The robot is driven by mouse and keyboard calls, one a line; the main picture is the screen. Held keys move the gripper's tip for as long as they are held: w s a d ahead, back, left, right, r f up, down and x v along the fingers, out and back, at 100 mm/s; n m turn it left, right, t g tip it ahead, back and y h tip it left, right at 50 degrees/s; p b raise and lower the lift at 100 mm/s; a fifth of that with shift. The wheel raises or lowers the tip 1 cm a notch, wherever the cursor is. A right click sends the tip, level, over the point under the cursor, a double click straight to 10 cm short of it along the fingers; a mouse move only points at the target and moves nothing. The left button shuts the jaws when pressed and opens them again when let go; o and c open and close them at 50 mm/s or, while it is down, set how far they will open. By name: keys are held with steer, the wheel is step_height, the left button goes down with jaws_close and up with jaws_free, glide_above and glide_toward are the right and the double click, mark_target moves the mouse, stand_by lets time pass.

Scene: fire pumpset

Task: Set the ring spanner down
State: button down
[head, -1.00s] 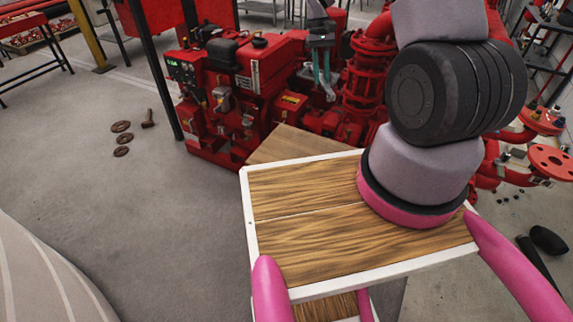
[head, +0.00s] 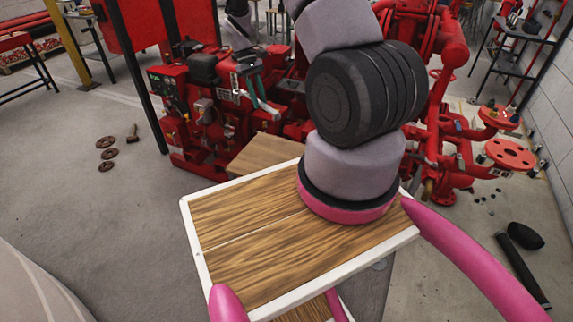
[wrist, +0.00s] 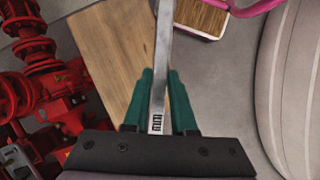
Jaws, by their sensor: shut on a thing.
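The ring spanner (wrist: 162,45) shows in the wrist view as a straight silver bar with a small dark marking near its lower end. It runs up out of the top of the picture, so its far end is hidden. My gripper (wrist: 160,78) has green fingers and is shut on the bar. In the head view my gripper (head: 249,92) is small, beyond my arm and in front of the red pump machinery, with the spanner (head: 268,107) slanting down to the right. The spanner is held in the air above or near a wooden top (head: 262,154); the height gap cannot be told.
The red pumpset (head: 200,120) stands close behind and left of the wooden top. Brown rings (head: 106,142) and a hammer-like tool (head: 132,133) lie on the floor at left. A black cylinder (head: 522,265) lies on the right. The grey floor at left is mostly clear.

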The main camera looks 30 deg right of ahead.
steer(key=w+d+f+n+t+h, duration=0.2)
steer(key=d+f+n+h, duration=0.1)
steer(key=d+f+n, duration=0.8)
steer(key=n+t, duration=0.5)
steer(key=n, duration=0.7)
glide_above(293, 157)
steer(key=s+a, duration=0.1)
step_height(293, 157, down, 9)
steer(key=shift+y, duration=0.3)
step_height(293, 157, down, 10)
steer(key=shift+a+r, duration=0.15)
steer(key=shift+r, duration=0.05)
steer(key=c, duration=0.7)
jaws_free()
steer(key=shift+f, duration=0.15)
steer(key=shift+c, duration=0.2)
